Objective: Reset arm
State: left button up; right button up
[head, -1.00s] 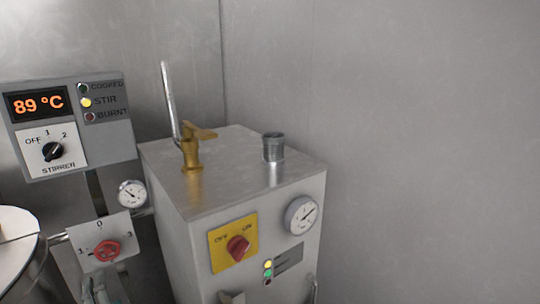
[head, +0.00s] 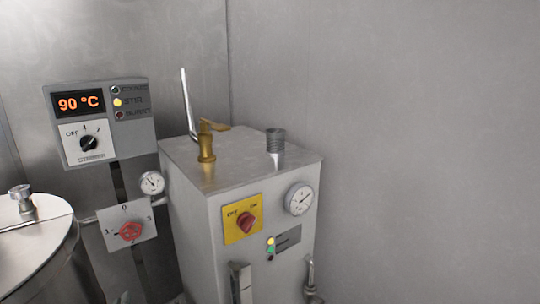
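Neither of my grippers shows in the head view. The steel boiler box (head: 183,222) stands in the middle, with a yellow switch plate (head: 243,219) carrying a red knob on its front. A brass valve (head: 206,148) with a lever and a bent metal pipe (head: 187,105) are on its top. The control panel (head: 145,150) at left reads 90 °C, and its yellow STIR lamp is lit. Its black stirrer knob (head: 89,143) appears to point near 1. A red valve knob (head: 130,231) sits on a plate below.
A round steel kettle (head: 60,275) with a pale lid (head: 30,238) stands at lower left. Round gauges (head: 151,183) (head: 299,199) sit beside and on the boiler. Bare wall (head: 430,150) fills the right.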

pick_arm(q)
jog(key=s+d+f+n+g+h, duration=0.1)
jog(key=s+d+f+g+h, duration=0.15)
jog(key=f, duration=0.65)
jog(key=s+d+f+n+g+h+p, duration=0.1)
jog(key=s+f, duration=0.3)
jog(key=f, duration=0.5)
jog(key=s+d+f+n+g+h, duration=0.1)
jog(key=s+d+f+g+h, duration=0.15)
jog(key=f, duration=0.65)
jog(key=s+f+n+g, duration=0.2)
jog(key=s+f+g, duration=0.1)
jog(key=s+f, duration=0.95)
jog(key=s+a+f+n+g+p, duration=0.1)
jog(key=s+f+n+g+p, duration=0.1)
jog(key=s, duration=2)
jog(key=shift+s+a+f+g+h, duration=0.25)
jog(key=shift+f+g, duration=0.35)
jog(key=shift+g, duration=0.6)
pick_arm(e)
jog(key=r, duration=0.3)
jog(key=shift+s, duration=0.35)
